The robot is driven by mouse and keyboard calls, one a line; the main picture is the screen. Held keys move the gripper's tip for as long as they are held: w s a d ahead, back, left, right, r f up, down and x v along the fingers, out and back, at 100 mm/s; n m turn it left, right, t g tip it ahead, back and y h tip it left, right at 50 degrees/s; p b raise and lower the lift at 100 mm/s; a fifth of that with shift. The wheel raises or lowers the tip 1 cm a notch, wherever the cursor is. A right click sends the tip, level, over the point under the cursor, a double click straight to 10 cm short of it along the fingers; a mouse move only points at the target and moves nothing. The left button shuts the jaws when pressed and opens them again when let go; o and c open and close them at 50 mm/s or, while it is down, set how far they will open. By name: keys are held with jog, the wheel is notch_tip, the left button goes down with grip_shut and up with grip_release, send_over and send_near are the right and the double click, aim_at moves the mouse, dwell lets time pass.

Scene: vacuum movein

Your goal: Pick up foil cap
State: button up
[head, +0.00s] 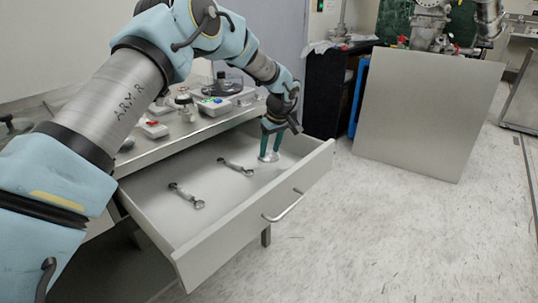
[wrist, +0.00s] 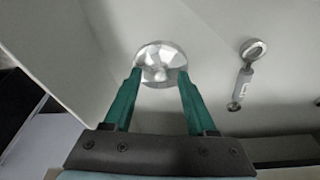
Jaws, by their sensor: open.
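The foil cap (wrist: 160,58) is a shiny, crinkled silver disc on the drawer floor in the wrist view. In the head view the foil cap (head: 268,157) shows below my fingertips near the drawer's far right corner. My gripper (head: 271,150) points down into the open drawer (head: 225,236). In the wrist view my gripper (wrist: 158,78) is open, with its two green fingers at the left and right of the cap's near edge. I cannot tell whether the fingers touch the cap.
Two wrenches, one nearer (head: 186,196) and one farther (head: 235,167), lie in the drawer. One wrench (wrist: 246,74) is right of the cap in the wrist view. The drawer wall (wrist: 66,60) stands close at left there. Instruments (head: 215,105) crowd the bench above.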

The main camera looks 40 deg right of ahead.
grip_shut()
dwell(0.3)
dwell(0.3)
